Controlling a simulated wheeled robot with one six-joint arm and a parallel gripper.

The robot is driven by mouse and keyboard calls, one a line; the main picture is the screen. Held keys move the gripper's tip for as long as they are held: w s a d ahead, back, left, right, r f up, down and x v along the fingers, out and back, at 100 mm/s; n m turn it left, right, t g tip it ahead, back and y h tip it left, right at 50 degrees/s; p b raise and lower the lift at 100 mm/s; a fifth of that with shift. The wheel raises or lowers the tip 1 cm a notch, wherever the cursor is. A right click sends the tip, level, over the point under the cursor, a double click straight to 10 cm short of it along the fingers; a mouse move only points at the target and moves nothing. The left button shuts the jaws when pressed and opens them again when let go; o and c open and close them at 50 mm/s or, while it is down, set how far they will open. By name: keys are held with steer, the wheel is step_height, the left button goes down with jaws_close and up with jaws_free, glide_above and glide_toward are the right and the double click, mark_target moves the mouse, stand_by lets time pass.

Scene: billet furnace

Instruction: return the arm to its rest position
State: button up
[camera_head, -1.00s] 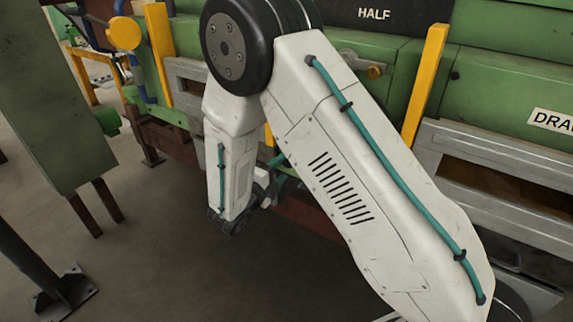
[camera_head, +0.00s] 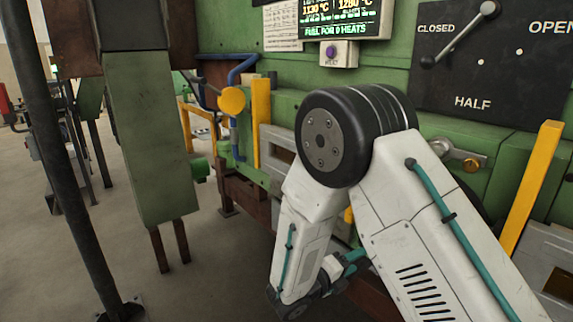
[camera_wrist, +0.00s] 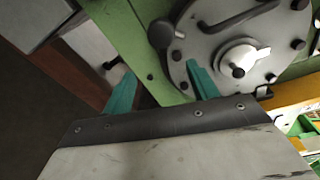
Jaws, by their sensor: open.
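My arm crosses the camera_head view, folded at a black round elbow joint. Its forearm hangs down and its white upper link runs to the lower right. My gripper (camera_head: 350,262) shows only in part there, as teal pieces beside the wrist, partly hidden by the arm. In the camera_wrist view my gripper (camera_wrist: 162,86) has two teal fingers spread wide apart, with nothing between them. Beyond the fingers is a grey round flange (camera_wrist: 225,45) with dark bolts and a white centre knob, on a green machine body.
The green furnace front stands close behind my arm. It carries a black lever panel (camera_head: 505,70) marked CLOSED, HALF and OPEN, and a display (camera_head: 340,15). Yellow posts (camera_head: 533,185) stand out from it. A green box on legs (camera_head: 150,130) and a dark pole (camera_head: 65,160) stand left. Floor is open between.

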steer(key=s+d+r+m+g+y, duration=0.1)
steer(key=s+d+r+m+g, duration=0.15)
steer(key=s+m+g, duration=0.35)
steer(key=s+d+r+m+g+y, duration=0.1)
steer(key=s+d+r+m+g, duration=0.15)
steer(key=s+m, duration=0.4)
steer(key=s+d+r+m+g+y, duration=0.1)
steer(key=s+d+r+m+g, duration=0.2)
steer(key=m, duration=0.6)
steer(key=s+a+r+m+t+y, duration=0.1)
steer(key=s+r+m+t+y, duration=0.2)
steer(key=s+r+m+y, duration=0.8)
steer(key=shift+s+r+m+t+y, duration=0.4)
steer(key=shift+s+r+m, duration=1)
steer(key=shift+s+m, duration=1.65)
steer(key=shift+w+m, duration=0.4)
